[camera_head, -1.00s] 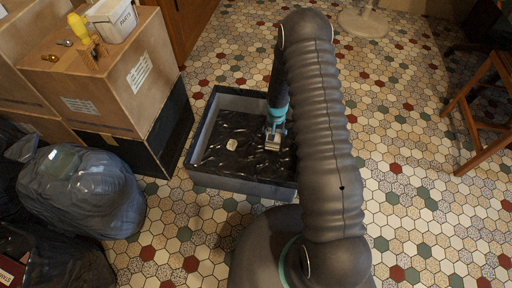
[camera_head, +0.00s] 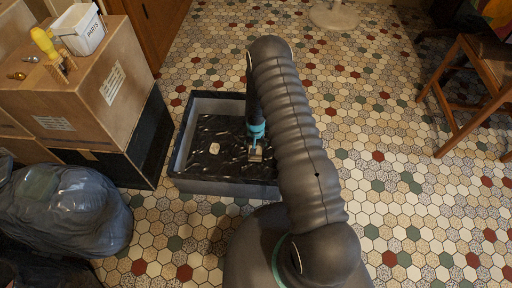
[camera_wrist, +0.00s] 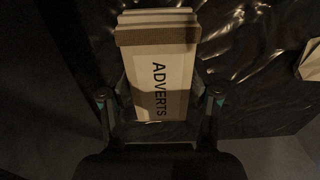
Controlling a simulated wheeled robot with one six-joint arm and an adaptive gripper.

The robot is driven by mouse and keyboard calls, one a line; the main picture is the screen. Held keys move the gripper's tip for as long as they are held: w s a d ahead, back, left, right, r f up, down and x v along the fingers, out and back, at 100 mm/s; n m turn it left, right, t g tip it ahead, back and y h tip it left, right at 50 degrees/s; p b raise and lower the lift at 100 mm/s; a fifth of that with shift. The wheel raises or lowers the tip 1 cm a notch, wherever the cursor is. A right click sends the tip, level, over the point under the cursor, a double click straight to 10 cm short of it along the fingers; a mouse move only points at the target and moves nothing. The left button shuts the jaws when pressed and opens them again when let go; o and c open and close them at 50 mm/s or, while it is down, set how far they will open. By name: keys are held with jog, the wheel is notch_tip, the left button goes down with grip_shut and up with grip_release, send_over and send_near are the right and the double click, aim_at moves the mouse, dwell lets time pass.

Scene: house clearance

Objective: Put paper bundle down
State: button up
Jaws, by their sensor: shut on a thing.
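The paper bundle (camera_wrist: 158,75) is a pale stack with a dark band across it and the word ADVERTS on its face. In the wrist view it lies between the two fingers of my gripper (camera_wrist: 160,105), which is shut on it. In the head view my gripper (camera_head: 256,150) reaches down inside a grey open box (camera_head: 222,186) lined with black plastic, and the bundle (camera_head: 256,156) shows small below it. I cannot tell whether the bundle touches the lining.
A small pale object (camera_head: 214,148) lies on the lining, left of my gripper. Cardboard boxes (camera_head: 80,110) with a white PARTS tub (camera_head: 80,30) and a yellow-handled tool (camera_head: 45,42) stand at left. Dark bags (camera_head: 70,210) lie front left. A wooden chair (camera_head: 455,95) stands right; tiled floor between is clear.

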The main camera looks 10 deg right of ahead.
jog(key=shift+f, duration=0.2)
jog(key=o, duration=1.2)
jog(key=shift+o, duration=0.2)
jog(key=shift+r, duration=0.2)
